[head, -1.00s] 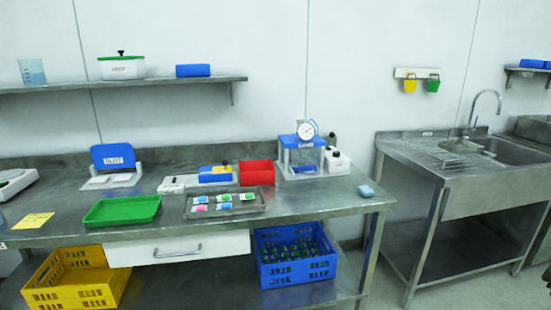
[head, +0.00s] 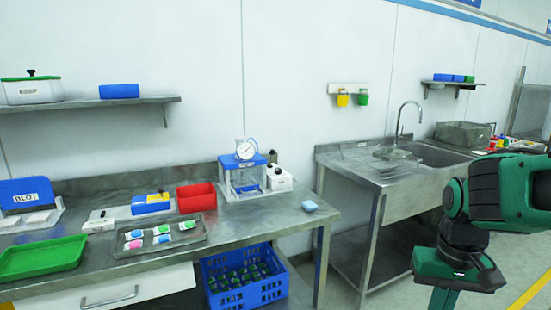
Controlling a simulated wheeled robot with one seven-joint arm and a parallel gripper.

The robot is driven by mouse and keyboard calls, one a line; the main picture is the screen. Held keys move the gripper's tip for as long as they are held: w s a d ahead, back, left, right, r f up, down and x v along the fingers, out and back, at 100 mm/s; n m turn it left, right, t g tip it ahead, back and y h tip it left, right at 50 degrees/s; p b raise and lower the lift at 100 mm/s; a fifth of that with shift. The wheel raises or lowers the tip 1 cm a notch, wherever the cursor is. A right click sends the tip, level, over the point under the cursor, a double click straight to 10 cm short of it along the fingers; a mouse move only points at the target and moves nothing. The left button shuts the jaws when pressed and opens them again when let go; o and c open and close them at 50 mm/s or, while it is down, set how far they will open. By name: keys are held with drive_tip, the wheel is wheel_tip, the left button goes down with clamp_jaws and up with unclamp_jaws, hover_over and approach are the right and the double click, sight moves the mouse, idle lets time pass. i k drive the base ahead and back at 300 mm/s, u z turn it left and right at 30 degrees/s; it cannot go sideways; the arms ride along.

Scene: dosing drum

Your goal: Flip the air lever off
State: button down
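A clear chamber (head: 244,181) with a blue lid and a round dial gauge (head: 245,149) stands on the steel bench near its right end. Beside it on the right is a small white box (head: 279,179) with a dark part on top (head: 272,159). This dark part may be the air lever; it is too small to tell which way it is set. My gripper (head: 440,301) hangs at the lower right, in front of the sink area and well apart from the box. Its fingers run out of the bottom of the picture, so its opening is hidden.
Left of the chamber stand a red bin (head: 196,199), a steel tray (head: 163,246) with several colored packs and a green tray (head: 43,259). A blue sponge (head: 310,206) lies near the bench's right edge. A blue crate (head: 247,282) sits below. Floor shows between bench and sink (head: 430,160).

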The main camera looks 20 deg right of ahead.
sight(272, 153)
drive_tip(key=z, duration=0.05)
drive_tip(key=i, duration=1.1)
drive_tip(key=u, duration=0.6)
drive_tip(key=i, duration=0.85)
drive_tip(key=u, duration=0.35)
